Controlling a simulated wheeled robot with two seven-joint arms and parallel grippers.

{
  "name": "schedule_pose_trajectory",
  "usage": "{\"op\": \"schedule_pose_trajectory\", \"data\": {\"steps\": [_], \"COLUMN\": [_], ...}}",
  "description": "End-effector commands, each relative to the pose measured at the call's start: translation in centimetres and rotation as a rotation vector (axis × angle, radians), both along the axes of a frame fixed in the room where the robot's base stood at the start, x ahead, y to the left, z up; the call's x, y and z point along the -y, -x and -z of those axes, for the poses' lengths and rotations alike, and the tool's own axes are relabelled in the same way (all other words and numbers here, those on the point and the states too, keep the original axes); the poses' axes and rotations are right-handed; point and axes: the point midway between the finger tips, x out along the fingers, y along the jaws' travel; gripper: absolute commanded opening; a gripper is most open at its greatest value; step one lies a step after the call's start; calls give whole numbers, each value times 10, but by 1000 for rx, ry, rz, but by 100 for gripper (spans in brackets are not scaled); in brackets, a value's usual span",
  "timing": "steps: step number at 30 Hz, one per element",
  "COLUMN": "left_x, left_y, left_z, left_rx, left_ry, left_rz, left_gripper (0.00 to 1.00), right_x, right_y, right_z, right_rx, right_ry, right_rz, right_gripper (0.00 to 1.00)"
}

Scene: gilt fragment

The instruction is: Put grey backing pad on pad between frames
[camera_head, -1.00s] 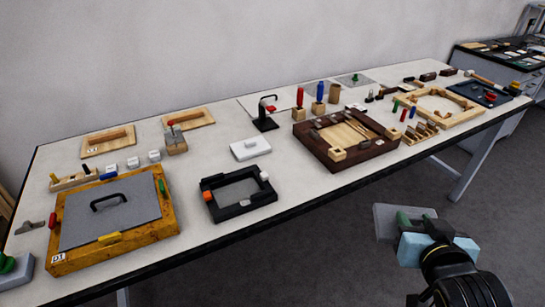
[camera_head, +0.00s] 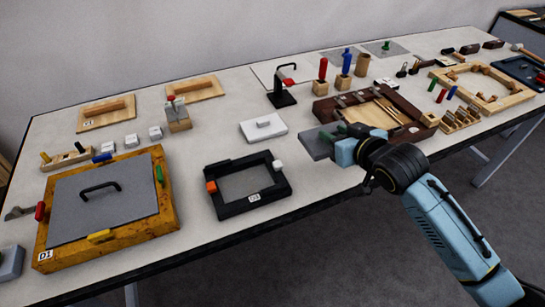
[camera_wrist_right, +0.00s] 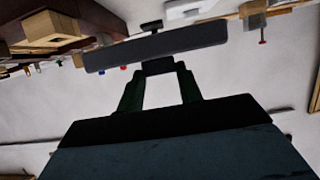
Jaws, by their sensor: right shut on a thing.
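My right gripper (camera_head: 334,134) is shut on a grey backing pad (camera_head: 316,144), a flat slab held in the air near the table's front edge. In the right wrist view the pad (camera_wrist_right: 160,44) shows as a dark slab beyond the fingers (camera_wrist_right: 159,72), which close on a small part at its near face. A white flat pad (camera_head: 253,133) with a small raised block lies on the table between the black frame (camera_head: 232,208) and the dark brown frame (camera_head: 325,110). The held pad is to its right, apart from it. My left gripper is out of view.
The yellow-brown frame (camera_head: 165,214) with a grey panel stands at the left. A black stand (camera_head: 281,97) and wooden blocks with red and blue pegs stand behind the white pad. A pale wooden frame (camera_head: 516,98) lies at the right. Bare table surrounds the white pad.

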Motion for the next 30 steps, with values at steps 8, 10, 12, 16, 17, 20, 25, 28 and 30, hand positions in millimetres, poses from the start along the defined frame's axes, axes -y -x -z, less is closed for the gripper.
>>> {"op": "schedule_pose_trajectory", "data": {"steps": [8, 10, 12, 16, 17, 20, 25, 28, 30], "left_x": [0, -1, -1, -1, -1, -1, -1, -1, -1], "left_y": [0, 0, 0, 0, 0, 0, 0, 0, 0], "left_z": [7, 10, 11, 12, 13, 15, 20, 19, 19], "left_rx": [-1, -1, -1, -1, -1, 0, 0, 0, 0], "left_ry": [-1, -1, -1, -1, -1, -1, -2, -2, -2], "left_rz": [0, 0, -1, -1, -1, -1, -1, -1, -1], "left_gripper": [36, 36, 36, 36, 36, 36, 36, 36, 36], "right_x": [0, 0, 0, 0, 0, 0, 0, 0, 0], "right_y": [-1, -1, -1, -1, -1, -1, -1, -1, -1], "right_z": [35, 48, 57, 65, 67, 79, 101, 101, 100], "right_rx": [-5, -4, -3, -2, -1, -3, -2, -1, 0], "right_ry": [-1, -2, -2, -2, -2, -2, -2, -1, -2], "right_rz": [-3, -3, -4, -3, -3, -3, -4, -4, -4], "right_gripper": [14, 14, 14, 14, 14, 14, 14, 14, 14]}}
